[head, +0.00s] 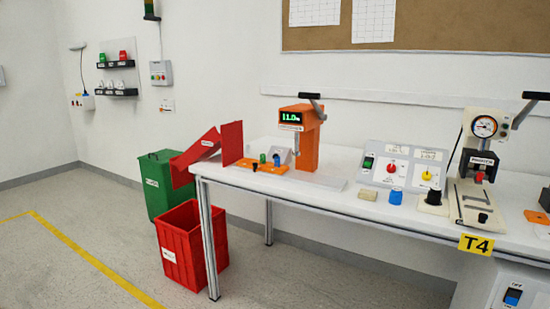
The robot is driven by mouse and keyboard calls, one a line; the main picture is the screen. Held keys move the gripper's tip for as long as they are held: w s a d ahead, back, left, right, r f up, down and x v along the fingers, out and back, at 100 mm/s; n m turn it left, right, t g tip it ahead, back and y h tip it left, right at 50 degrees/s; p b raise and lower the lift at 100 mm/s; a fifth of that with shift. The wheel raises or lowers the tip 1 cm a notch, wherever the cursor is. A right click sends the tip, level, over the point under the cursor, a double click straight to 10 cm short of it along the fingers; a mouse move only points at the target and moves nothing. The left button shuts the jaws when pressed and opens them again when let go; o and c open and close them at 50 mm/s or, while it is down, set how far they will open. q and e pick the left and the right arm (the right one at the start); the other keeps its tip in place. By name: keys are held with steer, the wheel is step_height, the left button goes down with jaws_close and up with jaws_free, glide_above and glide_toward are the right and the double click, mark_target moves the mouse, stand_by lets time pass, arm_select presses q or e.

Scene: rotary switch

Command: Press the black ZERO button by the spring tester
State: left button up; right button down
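The orange spring tester (307,150) stands on the white bench (350,205), with a lit green display (292,117) that seems to read 11.0 and a dark lever (310,97) at its top. A small orange plate (272,168) lies in front of it to the left. A small black piece (254,168) sits at the plate's left end; it looks like a button, but no ZERO label is readable. A green piece (263,158) and a blue piece (276,160) stand nearby. Neither of my grippers is in view.
Red panels (232,143) stand at the bench's left end, above a red bin (190,248) and a green bin (166,185). A grey control box (405,164), loose blocks and a press (480,165) occupy the right. Floor at the left is clear.

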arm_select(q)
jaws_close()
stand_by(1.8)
